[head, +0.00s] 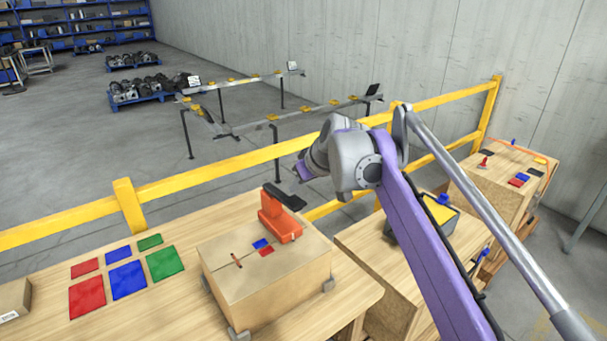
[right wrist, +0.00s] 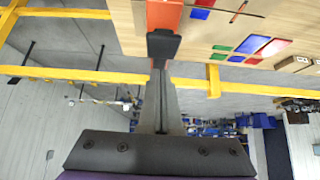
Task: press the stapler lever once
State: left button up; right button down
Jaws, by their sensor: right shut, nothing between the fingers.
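The orange stapler (head: 279,220) stands on top of a cardboard box (head: 240,277) on the wooden table. Its black lever (head: 285,197) sticks up and out at the upper right. In the right wrist view, the lever's black pad (right wrist: 163,46) and the orange body (right wrist: 165,14) show at the top. My right gripper (head: 303,172) is above and slightly right of the lever in the head view. Its fingers (right wrist: 158,75) are shut, with nothing between them, and point toward the pad. I cannot tell whether they touch it. My left gripper is out of view.
Red, blue and green panels (head: 127,279) lie on the table left of the box. Small blue and red patches (head: 266,251) mark the box top. A yellow rail (head: 210,167) runs behind the table. Another wooden workstation (head: 490,185) stands at the right.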

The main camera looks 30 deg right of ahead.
jog(key=shift+s+f, duration=0.15)
jog(key=shift+f, duration=0.4)
jog(key=shift+s+f, duration=0.15)
jog(key=shift+f, duration=0.4)
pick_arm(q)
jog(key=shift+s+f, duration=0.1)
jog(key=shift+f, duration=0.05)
pick_arm(e)
jog(key=shift+f, duration=0.1)
jog(key=shift+w, duration=0.1)
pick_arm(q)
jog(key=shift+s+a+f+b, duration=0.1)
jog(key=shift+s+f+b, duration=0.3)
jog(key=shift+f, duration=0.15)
pick_arm(e)
notch_tip(320, 180, down, 7)
jog(key=s+t, duration=0.2)
jog(key=shift+w, duration=0.1)
